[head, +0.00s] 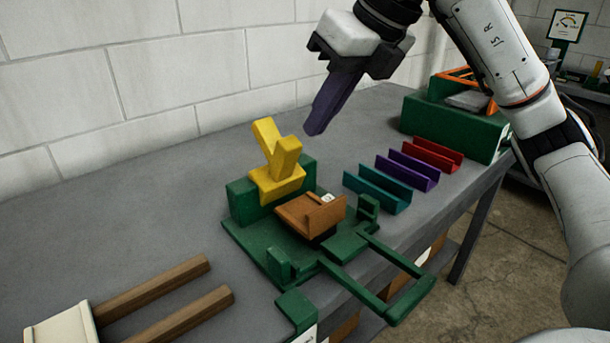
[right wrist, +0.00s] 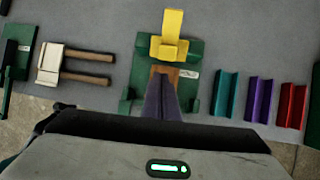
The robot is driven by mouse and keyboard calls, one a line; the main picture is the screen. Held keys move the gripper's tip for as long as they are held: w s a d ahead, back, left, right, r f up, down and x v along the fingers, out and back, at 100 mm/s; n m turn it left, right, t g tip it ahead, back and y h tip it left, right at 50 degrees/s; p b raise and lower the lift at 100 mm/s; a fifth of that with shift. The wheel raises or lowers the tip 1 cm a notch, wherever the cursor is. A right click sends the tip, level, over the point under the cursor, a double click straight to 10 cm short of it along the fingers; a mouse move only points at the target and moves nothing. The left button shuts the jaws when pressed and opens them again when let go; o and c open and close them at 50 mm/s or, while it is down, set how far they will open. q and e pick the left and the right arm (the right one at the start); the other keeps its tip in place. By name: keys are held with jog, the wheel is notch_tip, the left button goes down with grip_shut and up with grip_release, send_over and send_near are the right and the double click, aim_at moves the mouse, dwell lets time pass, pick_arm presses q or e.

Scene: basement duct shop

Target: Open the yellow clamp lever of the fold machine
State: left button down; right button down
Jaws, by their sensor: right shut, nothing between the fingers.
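The green fold machine (head: 245,238) stands on the grey bench, with a yellow clamp lever (head: 277,168) at its back. The lever stands up from its yellow block, tilted toward the wall. An orange-brown folded piece (head: 311,214) sits in the machine in front of the lever. My right gripper (head: 316,128) is shut and empty, its purple fingers in the air to the right of the lever, apart from it. In the right wrist view the fingers (right wrist: 161,105) overlap the brown piece and the lever (right wrist: 171,30) shows beyond them. My left gripper is not in view.
Teal (head: 377,189), purple (head: 413,170) and red (head: 433,154) channels lie right of the machine. A green stand (head: 455,128) is at the far bench end. A mallet-like tool with two wooden handles (head: 150,289) lies at front left. The bench behind it is clear.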

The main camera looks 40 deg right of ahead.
aim_at(271, 152)
jog(key=s+f+t+h+b, duration=0.1)
jog(key=s+f+t, duration=0.1)
jog(key=s, duration=0.4)
jog(key=x, duration=0.3)
jog(key=b+x, duration=0.1)
jog(key=x, duration=0.2)
jog(key=d+x, duration=0.1)
jog(key=x, duration=0.3)
jog(key=shift+a+f+b, duration=0.1)
jog(key=shift+f+b, duration=0.05)
jog(key=shift+b, duration=0.25)
jog(key=w, duration=0.1)
jog(key=w+r+p, duration=0.1)
jog(key=w, duration=0.1)
jog(key=shift+w+a+r, duration=0.1)
jog(key=shift+w+r, duration=0.25)
jog(key=shift+r, duration=0.05)
jog(key=shift+r+p, duration=0.1)
jog(key=shift+p, duration=0.2)
